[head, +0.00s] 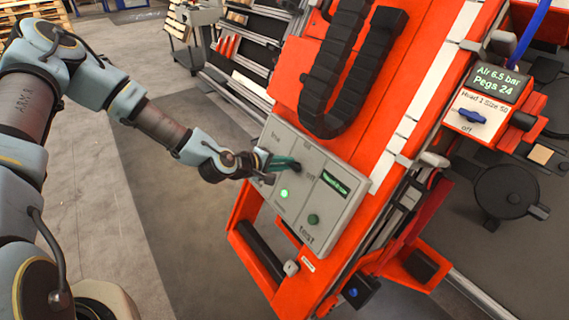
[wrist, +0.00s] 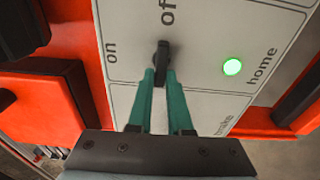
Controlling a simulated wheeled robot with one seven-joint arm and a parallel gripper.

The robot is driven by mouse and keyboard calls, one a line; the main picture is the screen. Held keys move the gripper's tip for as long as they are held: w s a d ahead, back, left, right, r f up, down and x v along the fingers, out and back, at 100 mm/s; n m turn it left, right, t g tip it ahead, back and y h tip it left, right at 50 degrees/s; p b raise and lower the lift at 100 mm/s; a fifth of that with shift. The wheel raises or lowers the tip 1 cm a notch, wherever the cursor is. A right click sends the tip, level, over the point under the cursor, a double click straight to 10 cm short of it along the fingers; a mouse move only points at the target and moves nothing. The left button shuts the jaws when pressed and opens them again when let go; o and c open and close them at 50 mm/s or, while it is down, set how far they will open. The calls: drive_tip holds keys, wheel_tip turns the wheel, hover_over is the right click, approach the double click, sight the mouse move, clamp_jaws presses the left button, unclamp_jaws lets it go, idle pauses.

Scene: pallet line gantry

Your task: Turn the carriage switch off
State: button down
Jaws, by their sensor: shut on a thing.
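The carriage switch is a black knob (wrist: 162,62) on a pale grey control panel (head: 338,215). In the wrist view the words "on" and "off" are printed around it, "on" to its left and "off" above it. The knob's narrow end stands up towards "off", though its exact angle is hard to read. My gripper (wrist: 162,78) has its two green fingers shut on the knob's lower part. In the head view my gripper (head: 293,165) reaches the panel from the left, and its fingers largely hide the knob.
A lit green lamp (head: 284,194) marked "home" is close to the knob. A green button (head: 313,219) marked "test" and a small display (head: 335,182) are also on the panel. A black cable chain (head: 340,70) runs above. A blue switch (head: 472,116) stands apart at right.

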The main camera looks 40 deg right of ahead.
drive_tip(key=c, duration=0.8)
unclamp_jaws()
drive_tip(key=shift+c, duration=0.2)
drive_tip(key=b+v, duration=0.1)
drive_tip(key=v, duration=0.9)
drive_tip(key=shift+a+r+b, duration=0.15)
drive_tip(key=shift+a+b, duration=0.25)
drive_tip(key=w+a+m+t+y, duration=0.1)
drive_tip(key=w+a+m+y, duration=0.2)
drive_tip(key=a, duration=0.7)
drive_tip(key=w+a+y, duration=0.3)
drive_tip(key=a+y, duration=0.2)
drive_tip(key=a, duration=0.5)
drive_tip(key=s+a+r+y, duration=0.1)
drive_tip(key=a+r+y, duration=0.1)
drive_tip(key=a+r, duration=0.4)
drive_tip(key=s+a+r+n+y+p, duration=0.1)
drive_tip(key=s+a+r+y, duration=0.1)
drive_tip(key=a+r, duration=0.5)
drive_tip(key=a, duration=0.5)
drive_tip(key=shift+a+n, duration=0.3)
